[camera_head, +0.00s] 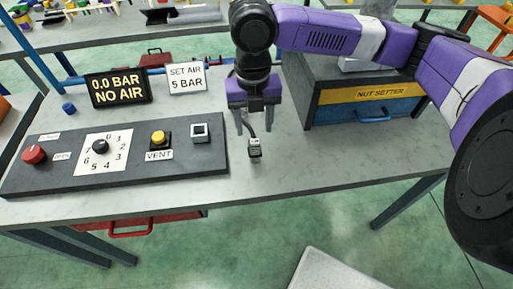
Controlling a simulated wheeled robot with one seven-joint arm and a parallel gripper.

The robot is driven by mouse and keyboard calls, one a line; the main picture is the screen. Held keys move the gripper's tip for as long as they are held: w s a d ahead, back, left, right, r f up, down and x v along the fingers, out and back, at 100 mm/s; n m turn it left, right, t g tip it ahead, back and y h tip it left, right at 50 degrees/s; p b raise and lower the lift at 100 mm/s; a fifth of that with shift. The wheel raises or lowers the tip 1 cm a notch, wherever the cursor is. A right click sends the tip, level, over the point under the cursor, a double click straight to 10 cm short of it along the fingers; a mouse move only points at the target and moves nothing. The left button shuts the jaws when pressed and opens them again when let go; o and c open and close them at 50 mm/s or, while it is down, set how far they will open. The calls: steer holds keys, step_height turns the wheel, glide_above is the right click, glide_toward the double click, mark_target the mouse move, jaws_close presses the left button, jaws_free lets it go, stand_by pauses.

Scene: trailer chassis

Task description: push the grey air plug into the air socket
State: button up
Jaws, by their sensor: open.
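The grey air plug (254,148) is a small block with a dark cable rising from it, on or just above the pale bench top to the right of the control panel. My gripper (254,131) points down over it with its fingers apart. The plug shows just below the fingertips, and I cannot tell if it reaches between them. A square white-rimmed opening with a dark centre, which looks like the air socket (200,132), sits at the panel's right end, left of my gripper. It looks empty.
The dark panel (120,183) carries a red knob (33,154), a numbered dial (100,147) and a yellow VENT button (158,137). Behind it stand signs reading "0.0 BAR NO AIR" (118,87) and "SET AIR 5 BAR" (187,78). A NUT SETTER box (365,108) stands right of my gripper. The front right bench top is clear.

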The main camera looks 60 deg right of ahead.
mark_target(255, 141)
steer(key=shift+d+f+p, duration=0.15)
steer(key=shift+f+p, duration=0.55)
steer(key=shift+f, duration=3.1)
jaws_close()
